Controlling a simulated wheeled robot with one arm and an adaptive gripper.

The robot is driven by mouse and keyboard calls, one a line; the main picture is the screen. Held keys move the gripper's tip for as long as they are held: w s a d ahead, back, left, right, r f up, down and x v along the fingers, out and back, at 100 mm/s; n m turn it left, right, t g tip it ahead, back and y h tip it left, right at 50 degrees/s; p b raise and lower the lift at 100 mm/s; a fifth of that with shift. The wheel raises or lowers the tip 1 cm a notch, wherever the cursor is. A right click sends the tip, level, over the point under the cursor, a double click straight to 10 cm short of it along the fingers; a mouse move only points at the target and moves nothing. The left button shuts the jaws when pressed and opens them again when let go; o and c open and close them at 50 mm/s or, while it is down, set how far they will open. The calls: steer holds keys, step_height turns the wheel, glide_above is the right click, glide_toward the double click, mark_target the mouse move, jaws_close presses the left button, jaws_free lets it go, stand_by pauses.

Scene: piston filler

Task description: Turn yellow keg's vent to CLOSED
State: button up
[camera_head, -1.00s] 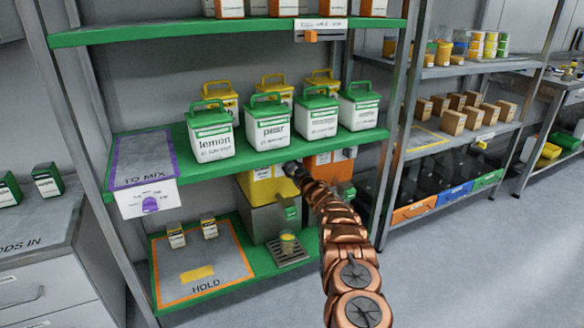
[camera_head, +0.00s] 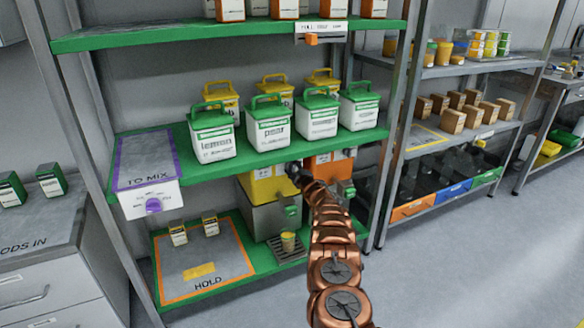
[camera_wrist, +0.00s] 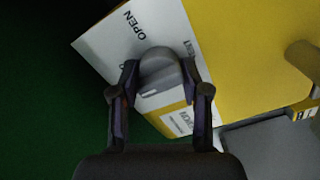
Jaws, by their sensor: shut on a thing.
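The yellow keg (camera_head: 262,187) stands on a grey block under the middle green shelf, left of an orange keg (camera_head: 322,170). In the wrist view the yellow keg (camera_wrist: 250,60) fills the upper right. A white label plate (camera_wrist: 105,45) on it reads OPEN near the top; its other lettering is partly covered. The grey rounded vent knob (camera_wrist: 158,68) sits on this plate. My gripper (camera_wrist: 158,80) is shut on the knob, one finger on each side. In the head view my gripper (camera_head: 295,170) is at the keg's right side, and the knob is hidden there.
The middle green shelf edge (camera_head: 260,160) runs just above my gripper, with green-lidded tubs (camera_head: 268,130) on it. The HOLD mat (camera_head: 230,275) lies at lower left.

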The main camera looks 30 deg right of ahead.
stand_by(0.4)
steer(key=o, duration=1.1)
steer(key=shift+s, duration=0.1)
